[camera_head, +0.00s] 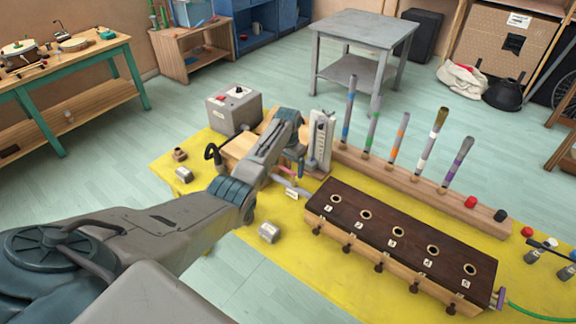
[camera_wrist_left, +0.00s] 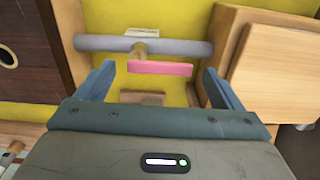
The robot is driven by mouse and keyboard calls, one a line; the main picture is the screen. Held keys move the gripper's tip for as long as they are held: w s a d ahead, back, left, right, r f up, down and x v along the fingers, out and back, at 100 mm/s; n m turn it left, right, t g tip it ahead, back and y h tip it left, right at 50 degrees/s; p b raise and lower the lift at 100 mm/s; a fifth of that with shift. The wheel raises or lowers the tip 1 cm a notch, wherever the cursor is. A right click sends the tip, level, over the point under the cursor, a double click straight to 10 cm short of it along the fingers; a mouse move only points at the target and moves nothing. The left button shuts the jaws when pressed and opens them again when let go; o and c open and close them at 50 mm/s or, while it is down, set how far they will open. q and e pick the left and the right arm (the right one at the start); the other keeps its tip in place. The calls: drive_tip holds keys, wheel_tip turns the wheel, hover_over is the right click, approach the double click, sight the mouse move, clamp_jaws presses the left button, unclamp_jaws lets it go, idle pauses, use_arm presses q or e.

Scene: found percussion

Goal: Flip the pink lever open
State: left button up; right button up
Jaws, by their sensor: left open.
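The pink lever (camera_wrist_left: 160,68) is a short flat bar in the left wrist view, in front of a grey cylindrical bar (camera_wrist_left: 110,44) with a brass-coloured stem. A little of the lever's pink (camera_head: 286,170) shows in the head view beside my left gripper. My left gripper (camera_wrist_left: 158,76) is open, with one finger on each side of the lever and a gap to both of its ends. I cannot tell how far the fingertips are from it in depth. My right gripper is not in view.
A dark-topped wooden box with several holes (camera_head: 380,232) stands right of the gripper. A wooden rack (camera_head: 400,178) holds upright coloured tubes behind it. A wooden box (camera_wrist_left: 275,65) is close to the gripper's right finger.

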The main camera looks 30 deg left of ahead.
sight(288, 170)
use_arm(q)
wheel_tip(288, 170, up, 11)
drive_tip(key=b, duration=0.2)
drive_tip(key=shift+f, duration=0.15)
idle(0.4)
